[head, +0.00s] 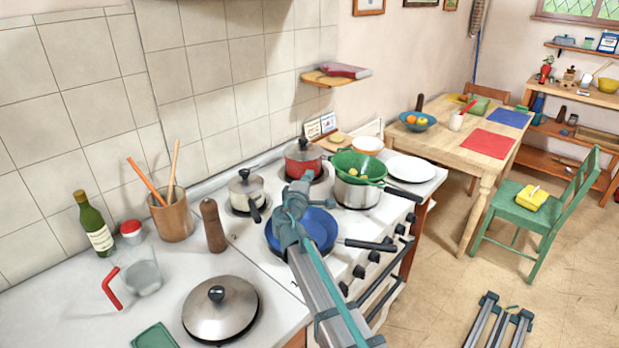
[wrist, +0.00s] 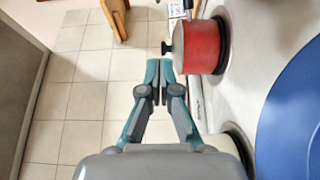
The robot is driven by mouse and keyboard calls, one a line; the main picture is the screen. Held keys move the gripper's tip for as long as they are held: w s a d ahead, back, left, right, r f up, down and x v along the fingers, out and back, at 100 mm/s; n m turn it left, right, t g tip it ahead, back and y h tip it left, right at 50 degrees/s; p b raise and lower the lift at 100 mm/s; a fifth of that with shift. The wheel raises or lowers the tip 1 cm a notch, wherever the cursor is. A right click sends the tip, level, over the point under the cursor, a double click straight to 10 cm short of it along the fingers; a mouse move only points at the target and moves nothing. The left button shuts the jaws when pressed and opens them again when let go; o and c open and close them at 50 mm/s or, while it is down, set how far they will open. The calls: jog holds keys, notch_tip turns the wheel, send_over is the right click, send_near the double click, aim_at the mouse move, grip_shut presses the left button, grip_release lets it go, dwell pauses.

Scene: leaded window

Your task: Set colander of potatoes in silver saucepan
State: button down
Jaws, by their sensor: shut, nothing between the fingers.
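The green colander (head: 345,160) holds several yellow potatoes (head: 360,175). It rests in the mouth of the silver saucepan (head: 356,196) on the right side of the stove, its rim looking a little tilted. How deep it sits is hidden by the saucepan wall. My gripper (head: 301,184) is to the left of the colander and apart from it, high over the blue frying pan (head: 322,228). In the wrist view my gripper (wrist: 159,84) is shut and empty. Neither the colander nor the saucepan can be made out in the wrist view.
A red pot (head: 303,162) stands behind my gripper, and a cream lidded pot (head: 245,190) is left of it. A white plate (head: 411,169) lies right of the saucepan. The pan and saucepan handles point toward the stove's front edge.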

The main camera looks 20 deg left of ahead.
aim_at(334, 164)
jog(key=w+d+p, duration=0.3)
jog(key=w+p, duration=0.1)
jog(key=w, duration=0.5)
jog(key=shift+w+d, duration=0.15)
jog(key=shift+d, duration=0.1)
jog(key=shift+w+d+b, duration=0.15)
jog(key=shift+d+b, duration=0.45)
jog(key=shift+w+d+b, duration=0.15)
jog(key=shift+d+b, duration=0.4)
jog(key=shift+b, duration=0.05)
jog(key=shift+a, duration=0.15)
